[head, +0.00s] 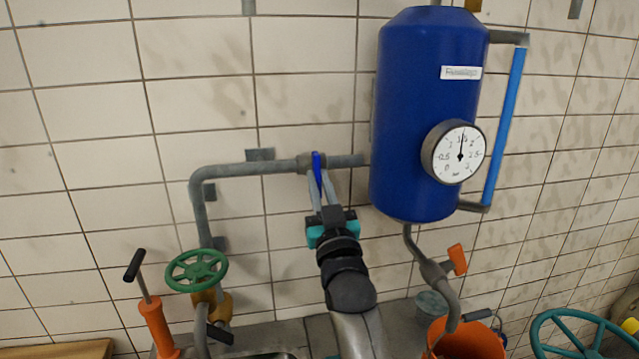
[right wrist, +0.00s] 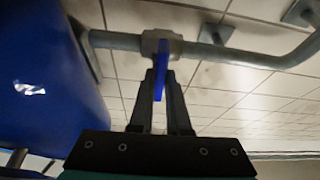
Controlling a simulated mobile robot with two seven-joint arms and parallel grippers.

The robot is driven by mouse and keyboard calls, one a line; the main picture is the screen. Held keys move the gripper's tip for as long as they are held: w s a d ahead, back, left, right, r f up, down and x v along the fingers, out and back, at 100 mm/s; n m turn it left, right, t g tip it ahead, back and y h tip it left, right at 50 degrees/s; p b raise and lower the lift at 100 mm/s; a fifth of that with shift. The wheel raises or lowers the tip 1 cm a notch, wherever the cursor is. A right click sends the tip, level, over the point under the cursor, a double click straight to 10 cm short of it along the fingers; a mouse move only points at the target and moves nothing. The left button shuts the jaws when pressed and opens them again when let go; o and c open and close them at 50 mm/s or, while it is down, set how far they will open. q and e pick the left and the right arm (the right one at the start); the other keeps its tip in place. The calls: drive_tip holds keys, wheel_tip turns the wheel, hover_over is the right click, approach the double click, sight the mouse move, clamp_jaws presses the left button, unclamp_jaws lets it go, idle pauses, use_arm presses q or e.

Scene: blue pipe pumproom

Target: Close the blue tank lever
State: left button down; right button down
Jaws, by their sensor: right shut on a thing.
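The blue tank (head: 420,110) hangs on the tiled wall and has a round pressure gauge on its front. A grey pipe runs left from the tank, with a valve that carries the blue lever (head: 317,166). My right gripper (head: 319,180) is at the valve, with its fingers on both sides of the lever. In the right wrist view the blue lever (right wrist: 160,84) sits between the fingertips (right wrist: 160,75), and the gripper is shut on it. The valve body (right wrist: 162,46) lies just beyond the fingertips. My left gripper is not in view.
A green handwheel (head: 197,270) and an orange hand pump (head: 158,325) stand at lower left. An orange lever (head: 457,259) is on the pipe below the tank. An orange bucket (head: 468,343) and a teal wheel (head: 580,318) are at lower right.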

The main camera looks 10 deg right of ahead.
idle(0.4)
drive_tip(key=c, duration=0.9)
unclamp_jaws()
drive_tip(key=shift+f, duration=0.15)
